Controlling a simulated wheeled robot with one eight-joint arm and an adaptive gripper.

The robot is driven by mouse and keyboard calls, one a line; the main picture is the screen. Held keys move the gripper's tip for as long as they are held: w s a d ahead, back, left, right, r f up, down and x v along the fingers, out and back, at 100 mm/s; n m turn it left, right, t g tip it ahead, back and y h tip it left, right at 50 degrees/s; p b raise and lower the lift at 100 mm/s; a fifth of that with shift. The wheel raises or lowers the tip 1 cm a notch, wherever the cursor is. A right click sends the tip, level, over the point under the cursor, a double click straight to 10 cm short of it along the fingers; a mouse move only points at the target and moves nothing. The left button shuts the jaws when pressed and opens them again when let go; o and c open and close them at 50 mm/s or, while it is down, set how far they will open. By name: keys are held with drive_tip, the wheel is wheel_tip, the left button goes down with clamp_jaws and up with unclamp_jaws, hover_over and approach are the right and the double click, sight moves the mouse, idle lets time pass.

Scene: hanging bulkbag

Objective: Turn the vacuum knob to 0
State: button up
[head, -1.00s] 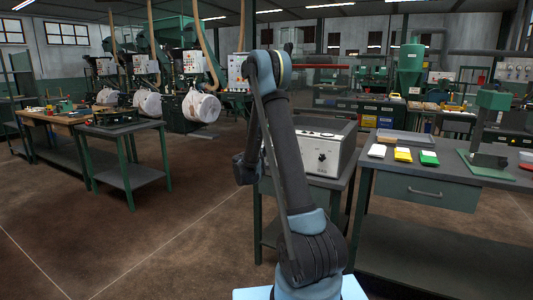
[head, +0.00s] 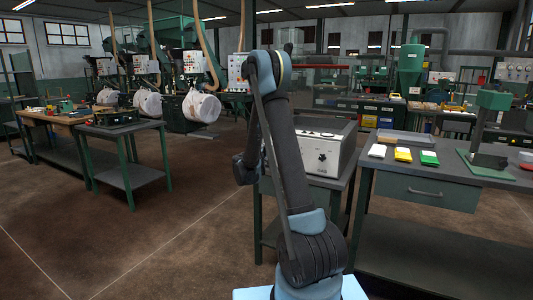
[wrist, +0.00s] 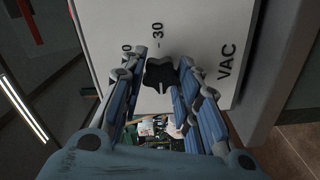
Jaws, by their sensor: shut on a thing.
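The vacuum knob (wrist: 160,73) is a black lobed knob on a pale panel in the wrist view. The panel carries the printed marks "VAC" to its right and "30" above it, with a "0" partly showing at the upper left. My gripper (wrist: 164,66) has its blue-padded fingers on both sides of the knob and is shut on it. A short pale line shows on the knob's lower side.
A workbench (head: 425,230) with white, yellow and green blocks stands right of the box. A green press stand (head: 493,115) is on that bench. Tables stand at the left, with open floor (head: 150,240) between.

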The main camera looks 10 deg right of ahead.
drive_tip(key=shift+a, duration=0.2)
drive_tip(key=o, duration=1.1)
drive_tip(key=shift+w+f, duration=0.1)
drive_tip(key=shift+c, duration=0.2)
drive_tip(key=shift+d, duration=0.1)
drive_tip(key=v, duration=1.2)
